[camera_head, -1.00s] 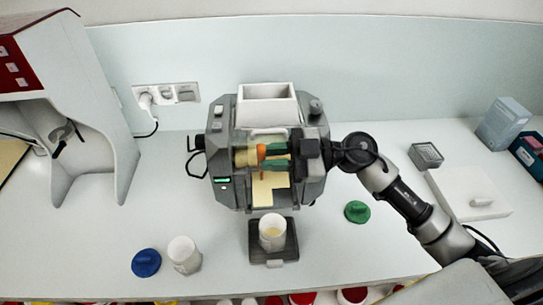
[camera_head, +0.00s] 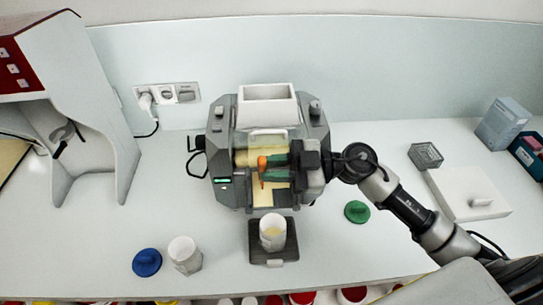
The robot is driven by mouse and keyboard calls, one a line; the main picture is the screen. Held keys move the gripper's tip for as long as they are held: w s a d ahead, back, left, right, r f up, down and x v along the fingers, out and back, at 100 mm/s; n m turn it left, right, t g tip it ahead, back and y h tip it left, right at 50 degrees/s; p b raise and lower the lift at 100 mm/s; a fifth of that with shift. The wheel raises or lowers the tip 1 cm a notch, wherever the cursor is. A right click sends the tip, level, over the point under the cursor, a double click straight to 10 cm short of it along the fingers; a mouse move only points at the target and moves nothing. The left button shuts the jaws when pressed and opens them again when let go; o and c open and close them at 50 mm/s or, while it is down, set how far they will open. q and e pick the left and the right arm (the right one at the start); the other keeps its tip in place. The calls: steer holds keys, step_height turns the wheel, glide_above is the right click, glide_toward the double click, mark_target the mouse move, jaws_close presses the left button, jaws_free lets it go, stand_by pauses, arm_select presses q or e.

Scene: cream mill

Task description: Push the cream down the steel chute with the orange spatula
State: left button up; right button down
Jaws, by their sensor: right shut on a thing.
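The cream mill (camera_head: 225,140) stands in the middle of the counter with a white hopper on top. Pale cream (camera_head: 262,192) lies on the chute below its rollers. My right gripper (camera_head: 277,167) comes in from the right in front of the rollers and is shut on the orange spatula (camera_head: 262,164), whose orange part points left and down over the upper chute. The gripper hides part of the rollers and chute. A white jar (camera_head: 272,240) with some cream inside stands on a dark scale (camera_head: 259,256) under the chute. My left gripper is not in view.
A second white jar (camera_head: 184,262) and a blue lid (camera_head: 147,262) are at the front left. A green lid (camera_head: 357,211) lies right of the mill. A white balance (camera_head: 455,192) and grey box (camera_head: 425,155) are at right. The front left counter is mostly clear.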

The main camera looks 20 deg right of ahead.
steer(key=shift+s+a+f+p, duration=0.6)
steer(key=shift+s+f, duration=0.25)
steer(key=shift+s, duration=1.15)
steer(key=shift+w+d+r+p, duration=1.1)
steer(key=shift+w+d+p, duration=0.5)
steer(key=shift+w+d, duration=1)
steer(key=shift+s+a+f+p, duration=0.5)
steer(key=shift+s+f+p, duration=0.7)
steer(key=shift+s, duration=1.85)
steer(key=w+d+r, duration=0.1)
steer(key=w+r, duration=0.1)
steer(key=w, duration=0.3)
steer(key=shift+w+d, duration=0.25)
steer(key=shift+d, duration=0.05)
